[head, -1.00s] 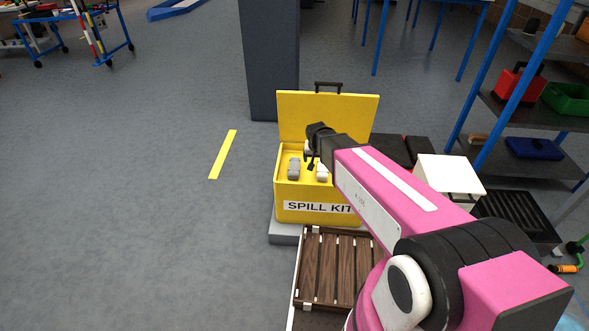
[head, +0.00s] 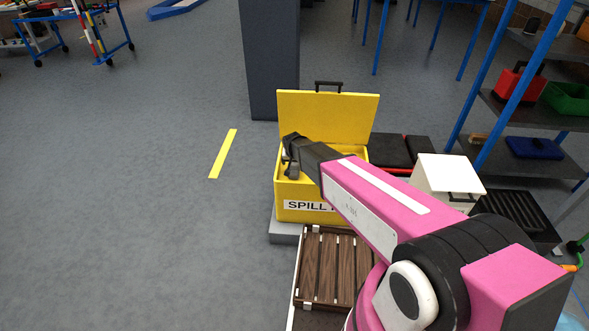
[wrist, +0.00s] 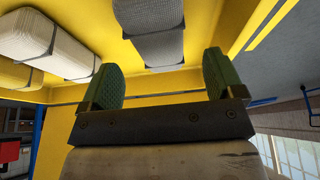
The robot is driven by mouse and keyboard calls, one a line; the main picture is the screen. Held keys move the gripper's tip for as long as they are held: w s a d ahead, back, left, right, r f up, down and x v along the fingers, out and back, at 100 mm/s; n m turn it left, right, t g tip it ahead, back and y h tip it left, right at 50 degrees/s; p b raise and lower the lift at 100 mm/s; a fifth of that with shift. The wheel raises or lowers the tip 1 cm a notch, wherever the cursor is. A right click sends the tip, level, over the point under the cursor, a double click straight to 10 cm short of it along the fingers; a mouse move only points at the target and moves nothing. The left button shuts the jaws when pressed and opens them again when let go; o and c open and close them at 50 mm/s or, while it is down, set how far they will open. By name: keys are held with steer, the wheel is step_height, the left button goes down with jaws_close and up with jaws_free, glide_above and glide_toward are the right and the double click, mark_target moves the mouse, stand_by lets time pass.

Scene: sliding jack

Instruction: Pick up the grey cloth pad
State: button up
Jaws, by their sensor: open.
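The grey cloth pad (wrist: 152,30) shows at the top middle of the wrist view, woven, with a dark band around it. It stands inside the yellow spill kit box (head: 300,191). In the wrist view my gripper (wrist: 161,78) is open, its two green-padded fingers apart and nothing between them. The pad lies beyond the fingertips, roughly in line with the gap. In the head view my gripper (head: 289,164) is over the left part of the box and largely hides the pad.
White banded pads (wrist: 48,40) lie left of the grey pad in the wrist view. The box's raised lid (head: 325,115) stands behind my gripper. A wooden slatted crate (head: 335,270) is in front, and a white box (head: 447,178) is to the right.

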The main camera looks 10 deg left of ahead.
mark_target(295, 164)
steer(key=x, duration=0.4)
steer(key=shift+w+f, duration=0.1)
steer(key=shift+f, duration=0.25)
steer(key=c, duration=1)
steer(key=shift+r, duration=0.1)
steer(key=shift+r, duration=0.5)
steer(key=r, duration=0.2)
steer(key=s+a+r, duration=0.1)
steer(key=r, duration=0.1)
steer(key=s+a+r, duration=0.4)
steer(key=a, duration=0.1)
steer(key=s+a+r, duration=0.2)
steer(key=a, duration=0.1)
steer(key=shift+s, duration=0.25)
